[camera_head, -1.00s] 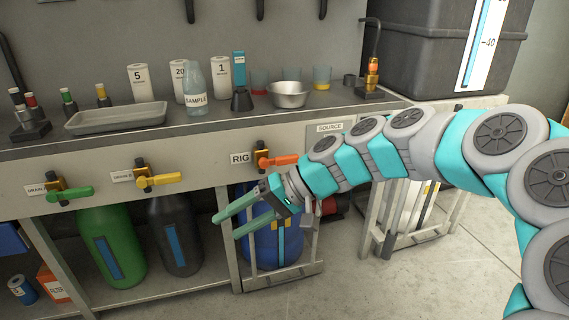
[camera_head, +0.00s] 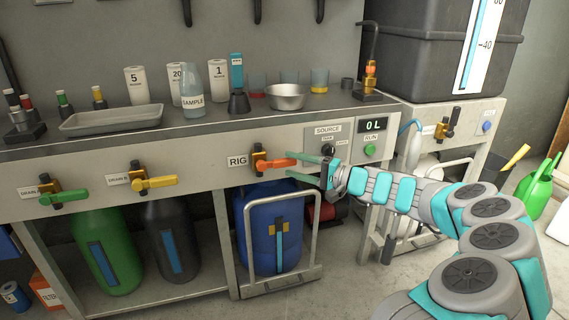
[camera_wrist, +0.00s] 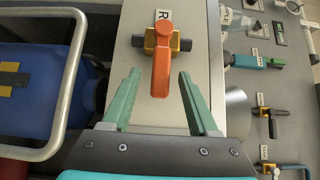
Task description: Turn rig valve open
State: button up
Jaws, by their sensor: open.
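The rig valve is on the front panel of the bench beside the RIG label (camera_head: 238,161). Its orange lever (camera_head: 274,163) points right, roughly level, from a brass body (camera_head: 259,160). My gripper (camera_head: 292,165) is open at the lever's right end, with its green fingers pointing left. In the wrist view the lever (camera_wrist: 161,70) appears between the two fingertips (camera_wrist: 159,76), with a gap on each side.
A SOURCE panel (camera_head: 327,134) and a display reading 0 L (camera_head: 372,125) are right of the valve. Yellow (camera_head: 155,183) and green (camera_head: 64,196) drain levers are to the left. A blue drum (camera_head: 262,225) in a metal-framed cart stands below.

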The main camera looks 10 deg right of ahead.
aim_at(289, 164)
jog(key=shift+x, duration=1.65)
grip_shut()
